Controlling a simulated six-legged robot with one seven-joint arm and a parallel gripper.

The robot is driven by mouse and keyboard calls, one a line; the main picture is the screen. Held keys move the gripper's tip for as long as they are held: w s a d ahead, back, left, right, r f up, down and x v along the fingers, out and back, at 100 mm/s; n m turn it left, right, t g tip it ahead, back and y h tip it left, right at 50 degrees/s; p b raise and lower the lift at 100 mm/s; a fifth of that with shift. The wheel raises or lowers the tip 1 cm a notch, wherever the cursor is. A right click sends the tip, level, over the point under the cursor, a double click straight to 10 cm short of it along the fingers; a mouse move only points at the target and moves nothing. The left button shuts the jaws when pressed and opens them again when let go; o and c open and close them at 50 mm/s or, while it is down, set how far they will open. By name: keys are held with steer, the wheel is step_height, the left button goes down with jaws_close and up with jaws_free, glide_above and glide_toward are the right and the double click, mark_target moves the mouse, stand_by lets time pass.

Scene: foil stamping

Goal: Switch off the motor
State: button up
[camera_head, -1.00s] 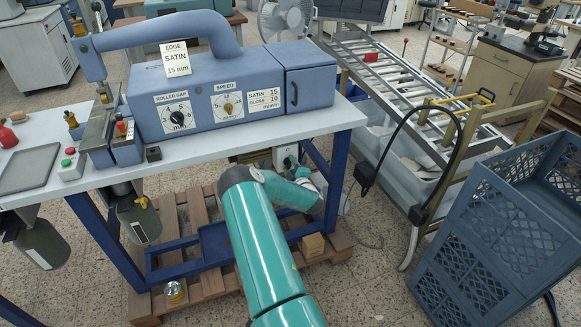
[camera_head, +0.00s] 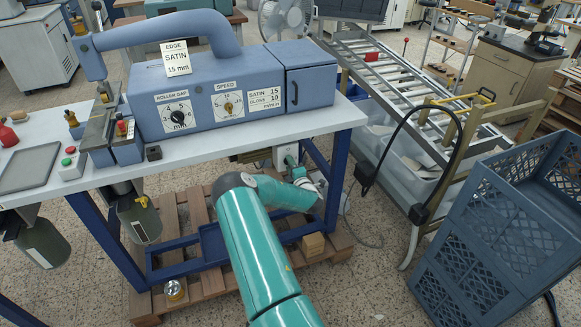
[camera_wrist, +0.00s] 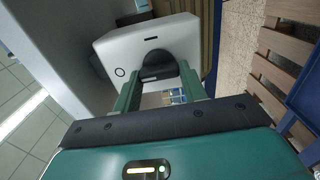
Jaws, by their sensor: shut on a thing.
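A pale switch box (camera_wrist: 150,50) with a dark rotary knob (camera_wrist: 158,66) fills the upper middle of the wrist view. In the head view the box (camera_head: 286,153) sits under the worktop near the right table leg, partly behind my arm. My gripper (camera_wrist: 159,82) has its two green fingers on either side of the knob and is shut on it. The exact finger contact is partly hidden. The blue-grey roller machine (camera_head: 235,90), with roller gap and speed dials, stands on the worktop above.
The worktop (camera_head: 225,145) and its blue leg (camera_head: 337,180) are close above and beside my arm. A wooden pallet (camera_head: 200,280) lies below. A roller conveyor (camera_head: 385,75) and a blue-grey crate (camera_head: 490,240) stand to the right. A control box with buttons (camera_head: 72,165) sits at left.

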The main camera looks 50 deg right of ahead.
steer(key=o, duration=1)
steer(key=shift+s, duration=0.15)
steer(key=v, duration=1.3)
steer(key=shift+s+a, duration=0.2)
steer(key=shift+s, duration=0.05)
